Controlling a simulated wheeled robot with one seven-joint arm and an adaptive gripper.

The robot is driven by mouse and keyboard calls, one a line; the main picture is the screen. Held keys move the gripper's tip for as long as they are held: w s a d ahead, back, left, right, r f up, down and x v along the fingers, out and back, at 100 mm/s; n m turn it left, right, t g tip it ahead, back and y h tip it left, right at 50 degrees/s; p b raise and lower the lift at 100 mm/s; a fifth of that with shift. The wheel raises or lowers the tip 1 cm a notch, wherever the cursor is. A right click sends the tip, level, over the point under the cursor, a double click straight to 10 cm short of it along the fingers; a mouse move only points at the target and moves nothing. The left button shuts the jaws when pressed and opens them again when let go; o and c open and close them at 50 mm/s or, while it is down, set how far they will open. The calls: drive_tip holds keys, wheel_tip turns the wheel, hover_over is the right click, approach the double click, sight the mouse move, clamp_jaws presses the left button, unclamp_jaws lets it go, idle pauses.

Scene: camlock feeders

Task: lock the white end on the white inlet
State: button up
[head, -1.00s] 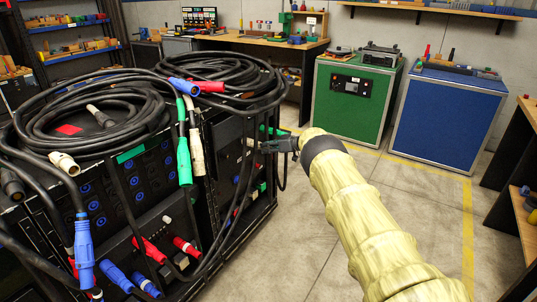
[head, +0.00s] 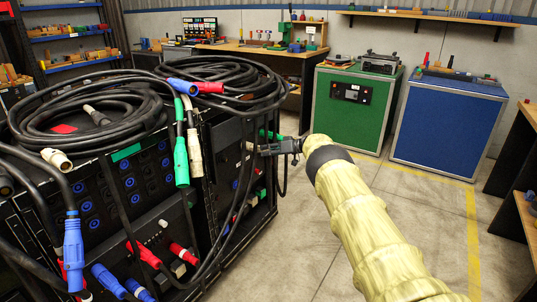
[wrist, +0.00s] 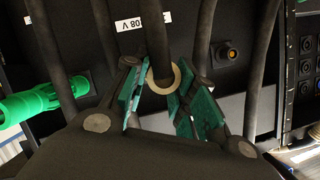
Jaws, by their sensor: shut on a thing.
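My gripper (head: 284,147) reaches the face of the black rack from the right. In the wrist view its green-padded fingers (wrist: 162,95) are shut on the white end (wrist: 163,79). Only its pale ring shows between the pads, with a black cable rising from it. In the head view a small pale part of the white end (head: 250,146) shows just left of the fingertips. The white inlet cannot be made out; the fingers and cable cover the panel there. I cannot tell whether the white end touches or sits in it.
A green plug (wrist: 40,101) sits left of the fingers, and an inlet with an orange centre (wrist: 232,54) is at right. Several cables hang close around the gripper. Another white connector (head: 194,154) hangs beside a green one (head: 181,160). The floor right of the rack is clear.

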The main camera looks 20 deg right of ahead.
idle(0.4)
drive_tip(key=o, duration=1)
drive_tip(key=f+p+v, duration=0.1)
drive_tip(key=p+v, duration=0.1)
drive_tip(key=v, duration=1.3)
drive_tip(key=shift+s+d+p, duration=0.3)
drive_tip(key=shift+s+p, duration=0.05)
drive_tip(key=shift+s, duration=0.25)
drive_tip(key=shift+f, duration=0.1)
